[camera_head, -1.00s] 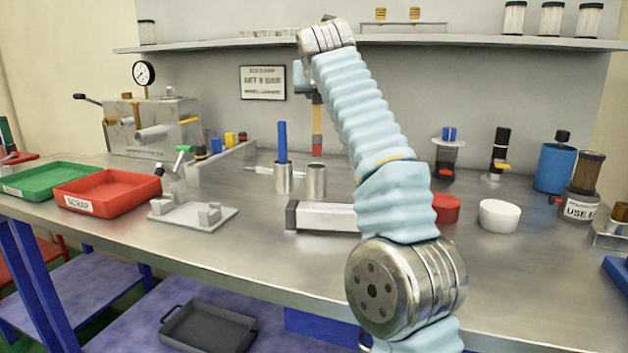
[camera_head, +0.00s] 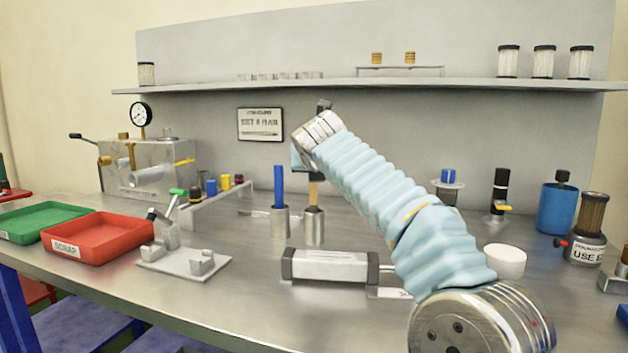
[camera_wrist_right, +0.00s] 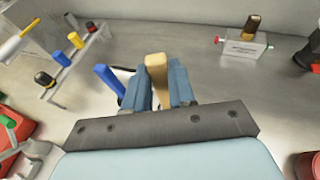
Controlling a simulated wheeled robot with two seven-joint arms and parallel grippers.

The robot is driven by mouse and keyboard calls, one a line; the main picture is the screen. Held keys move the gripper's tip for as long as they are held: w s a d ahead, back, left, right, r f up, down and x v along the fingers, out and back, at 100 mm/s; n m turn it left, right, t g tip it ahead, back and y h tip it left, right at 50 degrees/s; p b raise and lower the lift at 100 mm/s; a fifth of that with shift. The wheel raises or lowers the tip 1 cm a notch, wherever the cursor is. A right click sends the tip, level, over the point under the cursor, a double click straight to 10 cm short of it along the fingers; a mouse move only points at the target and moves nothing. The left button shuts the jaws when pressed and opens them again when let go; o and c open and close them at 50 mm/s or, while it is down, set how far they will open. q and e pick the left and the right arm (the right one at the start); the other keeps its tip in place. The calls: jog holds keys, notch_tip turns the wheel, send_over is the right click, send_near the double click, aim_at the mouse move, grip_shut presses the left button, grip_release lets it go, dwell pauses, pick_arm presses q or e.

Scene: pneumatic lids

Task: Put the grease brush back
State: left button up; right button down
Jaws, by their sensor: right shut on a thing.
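The grease brush stands upright with its lower part inside the right-hand metal cup (camera_head: 314,227); its tan handle (camera_head: 314,193) shows above the rim and its head is hidden. My right gripper (camera_head: 312,174) is above this cup, shut on the handle. In the right wrist view the tan handle (camera_wrist_right: 156,68) sits between the two blue-grey fingers of the gripper (camera_wrist_right: 160,82). A second metal cup (camera_head: 280,222), just left, holds a blue-handled tool (camera_head: 278,186), which also shows in the wrist view (camera_wrist_right: 108,77). My left gripper is not in view.
A grey cylinder (camera_head: 330,265) lies in front of the cups. A clamp fixture (camera_head: 185,262), red tray (camera_head: 100,236) and green tray (camera_head: 40,222) are to the left. A white cup (camera_head: 505,261) and blue canister (camera_head: 557,208) are to the right. A shelf (camera_head: 340,86) runs above.

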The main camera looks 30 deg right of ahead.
jog(key=shift+f, duration=1.6)
jog(key=c, duration=0.9)
grip_release()
jog(key=shift+c, duration=0.2)
jog(key=b+v, duration=0.2)
jog(key=v, duration=1)
